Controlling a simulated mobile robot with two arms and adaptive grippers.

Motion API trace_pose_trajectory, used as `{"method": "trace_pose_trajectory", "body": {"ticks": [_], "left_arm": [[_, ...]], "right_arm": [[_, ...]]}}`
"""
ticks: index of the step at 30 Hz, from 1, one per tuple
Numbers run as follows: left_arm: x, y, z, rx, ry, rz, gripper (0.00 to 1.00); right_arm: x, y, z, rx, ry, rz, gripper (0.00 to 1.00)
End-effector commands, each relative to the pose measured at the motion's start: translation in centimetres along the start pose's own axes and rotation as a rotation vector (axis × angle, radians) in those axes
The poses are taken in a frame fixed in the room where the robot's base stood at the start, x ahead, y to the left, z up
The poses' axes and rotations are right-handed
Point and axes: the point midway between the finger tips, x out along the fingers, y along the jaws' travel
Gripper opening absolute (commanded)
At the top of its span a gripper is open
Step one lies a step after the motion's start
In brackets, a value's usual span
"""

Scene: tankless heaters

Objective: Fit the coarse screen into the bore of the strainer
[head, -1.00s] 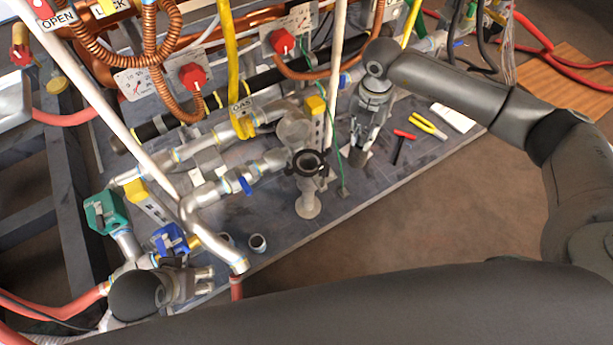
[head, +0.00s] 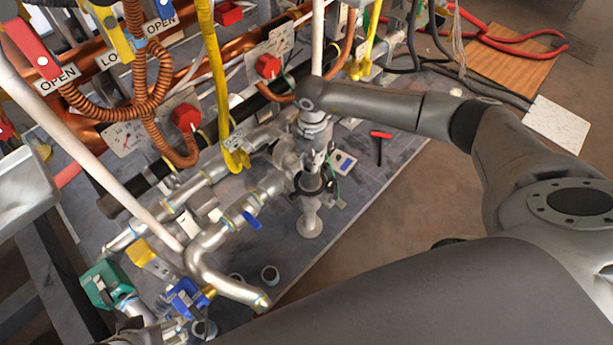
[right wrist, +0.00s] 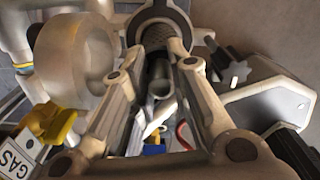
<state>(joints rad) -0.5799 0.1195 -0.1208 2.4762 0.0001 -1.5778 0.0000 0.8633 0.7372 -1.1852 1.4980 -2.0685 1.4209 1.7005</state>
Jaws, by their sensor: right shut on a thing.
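The strainer (head: 310,186) stands upright on the grey board, with a black ring around its mouth. My right gripper (head: 313,158) is just above that mouth, with its fingers pointing down. In the right wrist view, the fingertips (right wrist: 163,46) are closed in on a dark meshed cylinder with a grey rim, which looks like the coarse screen (right wrist: 160,22). In the head view the gripper hides most of the screen. I cannot tell whether its lower end is inside the bore. My left gripper (head: 198,328) is partly cut off at the bottom left edge; its fingers are unclear.
Silver pipes (head: 210,255) with a blue lever run left of the strainer. A yellow gas hose (head: 213,80) and a white upright pipe (head: 317,40) are close to my right gripper. A small grey cup (head: 270,273) and a red-handled tool (head: 380,136) are on the board.

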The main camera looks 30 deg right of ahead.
Motion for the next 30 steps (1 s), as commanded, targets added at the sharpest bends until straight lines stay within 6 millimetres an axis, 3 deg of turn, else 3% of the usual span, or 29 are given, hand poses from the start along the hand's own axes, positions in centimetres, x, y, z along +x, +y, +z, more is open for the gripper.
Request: {"method": "trace_pose_trajectory", "body": {"ticks": [13,30], "left_arm": [[1.4,0.0,0.4,0.000,0.001,-0.001,0.67],[1.5,0.0,-0.3,0.000,0.036,-0.001,0.67]], "right_arm": [[5.2,0.1,-0.1,-0.001,0.001,0.001,0.00],[5.9,0.1,0.0,-0.002,0.000,0.003,0.00]]}}
